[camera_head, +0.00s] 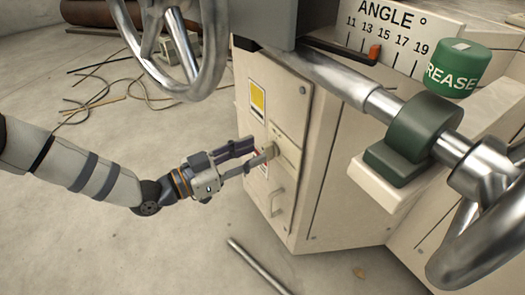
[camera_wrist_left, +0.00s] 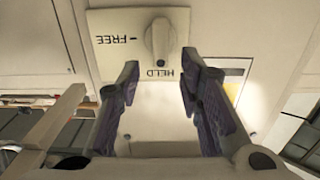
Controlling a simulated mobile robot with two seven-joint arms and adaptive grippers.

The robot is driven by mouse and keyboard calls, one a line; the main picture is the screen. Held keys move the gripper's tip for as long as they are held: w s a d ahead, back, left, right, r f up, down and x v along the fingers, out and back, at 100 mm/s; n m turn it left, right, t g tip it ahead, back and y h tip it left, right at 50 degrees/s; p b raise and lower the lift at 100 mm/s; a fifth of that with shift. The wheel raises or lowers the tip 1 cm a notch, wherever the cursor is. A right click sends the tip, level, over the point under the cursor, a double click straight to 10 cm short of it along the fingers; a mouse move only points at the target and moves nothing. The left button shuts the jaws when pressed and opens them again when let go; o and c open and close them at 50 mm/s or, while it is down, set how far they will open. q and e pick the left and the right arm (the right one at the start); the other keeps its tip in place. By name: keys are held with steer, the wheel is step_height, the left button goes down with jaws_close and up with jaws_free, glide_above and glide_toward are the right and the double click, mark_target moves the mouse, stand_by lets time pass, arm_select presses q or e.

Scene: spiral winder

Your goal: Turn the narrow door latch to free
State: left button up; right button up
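The narrow door latch is a pale knob (camera_wrist_left: 159,40) on a cream plate (camera_wrist_left: 110,50) in the left wrist view. The plate's lettering is upside down there: FREE at the left, HELD just below the knob. The knob stands upright in that view, in line with HELD. In the head view the knob (camera_head: 270,150) is on the narrow door of the cream cabinet. My left gripper (camera_head: 254,152) is just in front of it, fingers apart. In the left wrist view the open gripper (camera_wrist_left: 160,78) has its fingertips below the knob, with nothing between them. My right gripper is in neither view.
A door handle (camera_head: 277,201) is below the latch, and a yellow label (camera_head: 257,100) above. A handwheel (camera_head: 178,55) hangs above my left arm. A shaft with a green bearing block (camera_head: 420,128) is at the right. A metal rod (camera_head: 257,265) lies on the floor.

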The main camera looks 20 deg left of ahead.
mark_target(263, 148)
arm_select(q)
steer(key=x, duration=0.3)
steer(key=shift+w+d+b, duration=0.15)
steer(key=shift+b, duration=0.15)
steer(key=shift+c, duration=0.3)
jaws_close()
